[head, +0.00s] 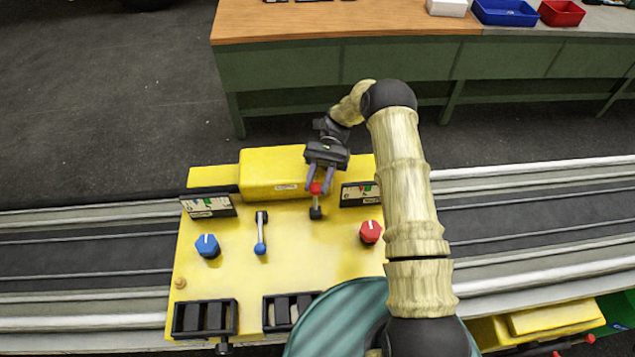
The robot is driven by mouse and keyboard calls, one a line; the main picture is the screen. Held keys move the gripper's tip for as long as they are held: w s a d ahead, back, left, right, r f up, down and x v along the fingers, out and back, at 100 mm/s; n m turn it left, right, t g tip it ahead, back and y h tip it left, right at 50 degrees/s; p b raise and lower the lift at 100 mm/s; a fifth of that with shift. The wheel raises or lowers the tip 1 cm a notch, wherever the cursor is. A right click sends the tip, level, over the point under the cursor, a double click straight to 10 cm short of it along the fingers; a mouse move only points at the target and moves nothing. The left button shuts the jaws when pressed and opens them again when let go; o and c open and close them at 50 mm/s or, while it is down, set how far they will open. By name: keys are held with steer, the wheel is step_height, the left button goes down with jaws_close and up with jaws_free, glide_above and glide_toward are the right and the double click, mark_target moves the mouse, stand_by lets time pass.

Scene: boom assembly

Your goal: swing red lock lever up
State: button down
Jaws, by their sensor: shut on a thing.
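The red lock lever has a red knob (316,188) on a short metal stem rising from a black pivot block (316,213). It stands near the back of the yellow panel (290,235), right of centre. My gripper (319,185) reaches down from behind, with its fingers shut on the red knob. The stem runs from the pivot toward the back of the panel. Its exact tilt is hard to tell from this view.
A blue-knobbed lever (260,249) points toward the front. A blue dial (208,246) and a red dial (370,232) flank the levers. Gauges (208,206) (359,194) stand beside the raised yellow box (272,174). Black-framed slots (205,319) line the front. A workbench (340,25) stands behind.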

steer(key=shift+s, duration=0.1)
steer(key=c, duration=1.1)
jaws_free()
step_height(320, 180, up, 10)
steer(key=b, duration=0.1)
